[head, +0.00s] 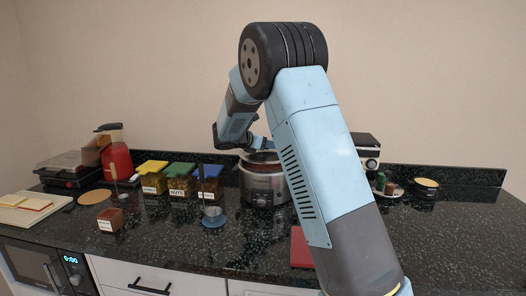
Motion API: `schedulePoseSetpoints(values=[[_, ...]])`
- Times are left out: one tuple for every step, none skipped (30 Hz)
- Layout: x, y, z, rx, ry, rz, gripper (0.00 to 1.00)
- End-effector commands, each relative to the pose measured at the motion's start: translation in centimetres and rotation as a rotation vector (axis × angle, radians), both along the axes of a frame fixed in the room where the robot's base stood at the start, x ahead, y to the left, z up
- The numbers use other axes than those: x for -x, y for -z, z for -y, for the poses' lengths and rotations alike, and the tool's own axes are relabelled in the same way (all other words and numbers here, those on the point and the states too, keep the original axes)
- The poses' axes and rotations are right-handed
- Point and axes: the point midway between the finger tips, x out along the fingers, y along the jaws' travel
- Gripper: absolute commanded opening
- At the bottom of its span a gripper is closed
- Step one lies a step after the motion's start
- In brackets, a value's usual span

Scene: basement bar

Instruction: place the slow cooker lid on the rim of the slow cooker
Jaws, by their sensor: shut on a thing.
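The slow cooker (263,185), a silver pot with a dark base, stands on the black speckled counter near the middle of the head view. Its right side is partly hidden by my arm. The dark reddish slow cooker lid (262,158) shows at the top of the pot, directly under my gripper (262,147). My gripper is small and mostly hidden behind my wrist and arm; it is shut on the lid. I cannot tell whether the lid touches the rim all round or sits slightly above it.
Left of the cooker stand several jars with yellow, green and blue lids (210,170) and a small metal cup on a blue coaster (213,217). A coffee machine (366,150) stands behind my arm.

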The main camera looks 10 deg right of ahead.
Motion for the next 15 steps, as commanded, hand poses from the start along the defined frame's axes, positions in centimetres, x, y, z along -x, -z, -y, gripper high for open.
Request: schedulePoseSetpoints(values=[[0.1,0.8,0.0,0.001,0.0,-0.004,0.0],[0.1,1.2,0.0,0.001,0.0,-0.004,0.0],[0.1,1.7,0.0,0.002,0.0,-0.004,0.0],[0.1,2.0,0.0,0.002,0.0,-0.004,0.0],[0.1,2.3,0.0,0.002,0.0,-0.004,0.0],[0.1,2.5,0.0,0.002,0.0,-0.003,0.0],[0.1,2.5,0.0,0.002,0.0,-0.001,0.0],[0.1,2.5,0.0,0.001,0.0,0.0,0.0],[0.1,2.5,0.0,0.001,0.0,0.0,0.0],[0.1,2.5,0.0,0.0,0.0,-0.001,0.0],[0.1,2.5,0.0,0.001,-0.001,-0.002,0.0],[0.1,2.6,0.0,0.001,0.0,-0.002,0.45],[0.1,2.6,0.0,0.001,-0.001,-0.002,0.48],[0.1,2.6,0.0,0.001,-0.001,-0.002,0.51],[0.1,2.6,0.0,0.001,-0.001,-0.002,0.55]])
